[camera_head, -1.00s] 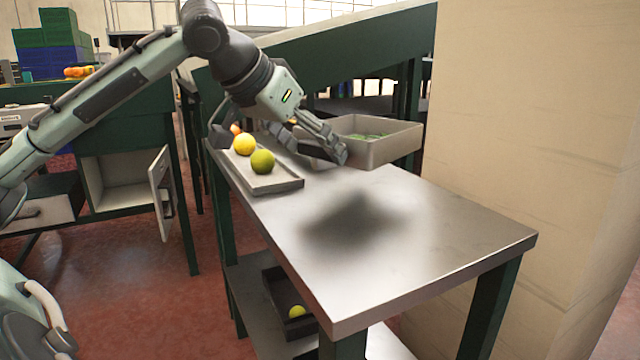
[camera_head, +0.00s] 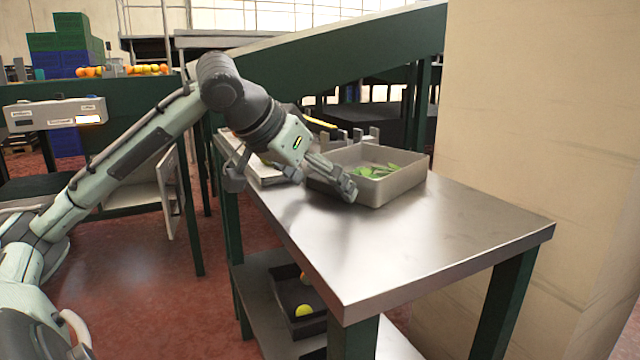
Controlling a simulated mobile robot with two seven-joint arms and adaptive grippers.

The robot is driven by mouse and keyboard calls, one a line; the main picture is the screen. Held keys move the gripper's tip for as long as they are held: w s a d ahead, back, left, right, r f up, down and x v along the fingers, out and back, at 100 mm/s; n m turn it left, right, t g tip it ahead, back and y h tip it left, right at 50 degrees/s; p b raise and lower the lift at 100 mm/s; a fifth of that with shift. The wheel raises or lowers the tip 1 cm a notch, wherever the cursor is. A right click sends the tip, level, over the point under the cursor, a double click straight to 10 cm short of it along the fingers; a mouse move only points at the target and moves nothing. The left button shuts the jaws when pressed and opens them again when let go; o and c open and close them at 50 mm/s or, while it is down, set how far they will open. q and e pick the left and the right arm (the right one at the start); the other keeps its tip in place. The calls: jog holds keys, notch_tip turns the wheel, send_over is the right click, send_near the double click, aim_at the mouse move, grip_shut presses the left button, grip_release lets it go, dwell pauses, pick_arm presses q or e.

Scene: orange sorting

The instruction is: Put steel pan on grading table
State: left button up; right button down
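The steel pan (camera_head: 403,185) is a grey, square, open-topped pan with green leaves inside. It is at the far part of the metal-topped grading table (camera_head: 430,235), level and apparently resting on the top. My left gripper (camera_head: 343,184) reaches down from the left, with its fingers at the pan's left wall. The fingers look shut on that wall, though their exact contact is partly hidden. My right gripper is not in view.
A shallow tray (camera_head: 268,178) on the table's left edge is mostly hidden by my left arm. A dark bin (camera_head: 290,290) with fruit is on the lower shelf. A beige wall (camera_head: 530,130) stands close on the right. The near tabletop is clear.

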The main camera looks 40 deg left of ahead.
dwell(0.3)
pick_arm(q)
jog(key=v, duration=1.2)
